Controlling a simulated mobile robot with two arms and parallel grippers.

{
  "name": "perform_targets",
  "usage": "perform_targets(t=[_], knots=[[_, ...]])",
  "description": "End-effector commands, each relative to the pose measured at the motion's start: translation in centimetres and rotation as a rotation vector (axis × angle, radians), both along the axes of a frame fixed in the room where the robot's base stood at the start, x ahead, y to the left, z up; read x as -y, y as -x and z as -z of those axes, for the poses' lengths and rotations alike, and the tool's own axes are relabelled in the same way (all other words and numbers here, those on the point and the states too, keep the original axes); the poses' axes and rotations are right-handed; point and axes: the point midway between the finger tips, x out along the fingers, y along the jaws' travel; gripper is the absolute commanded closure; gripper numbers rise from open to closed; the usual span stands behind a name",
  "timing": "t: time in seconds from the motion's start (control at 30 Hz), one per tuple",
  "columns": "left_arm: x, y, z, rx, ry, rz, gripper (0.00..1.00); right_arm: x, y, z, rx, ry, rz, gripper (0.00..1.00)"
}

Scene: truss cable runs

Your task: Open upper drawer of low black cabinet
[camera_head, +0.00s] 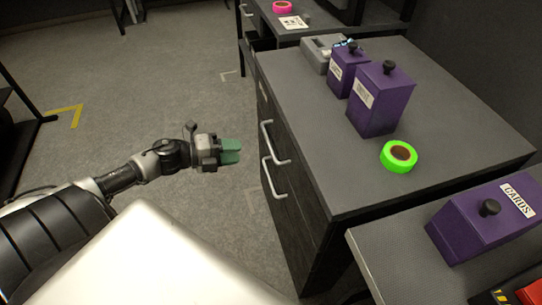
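The low black cabinet (315,213) has a dark front facing left and a grey top. Two pale bar handles show on its front: an upper handle (268,138) and a lower handle (270,180). The drawers look closed. My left gripper (231,151), with green fingers, is just left of the handles in the picture, pointing toward the front. It is apart from them and holds nothing visible. Its two fingers look close together, but the angle hides whether a gap is between them. My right gripper is out of view.
On the cabinet top stand purple boxes (380,102), a green tape roll (398,156) and a grey device (322,50). A grey surface at lower right bears another purple box (480,222). Another desk (330,22) stands behind. Floor left of the cabinet is clear.

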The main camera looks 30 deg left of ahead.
Motion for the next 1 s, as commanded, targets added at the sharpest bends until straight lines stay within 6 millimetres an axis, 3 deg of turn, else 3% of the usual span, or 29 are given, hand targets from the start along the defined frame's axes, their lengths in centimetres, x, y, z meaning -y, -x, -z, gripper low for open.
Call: perform_targets(t=[0.17,0.6,1.0], knots=[[1.2,-1.2,-0.1,0.011,-0.005,0.015,0.63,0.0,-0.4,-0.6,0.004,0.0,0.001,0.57],[5.7,-6.6,1.4,0.009,-0.002,0.01,0.63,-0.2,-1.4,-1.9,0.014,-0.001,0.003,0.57],[6.9,-8.0,1.9,0.005,-0.004,0.008,0.63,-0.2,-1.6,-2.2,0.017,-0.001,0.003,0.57]])
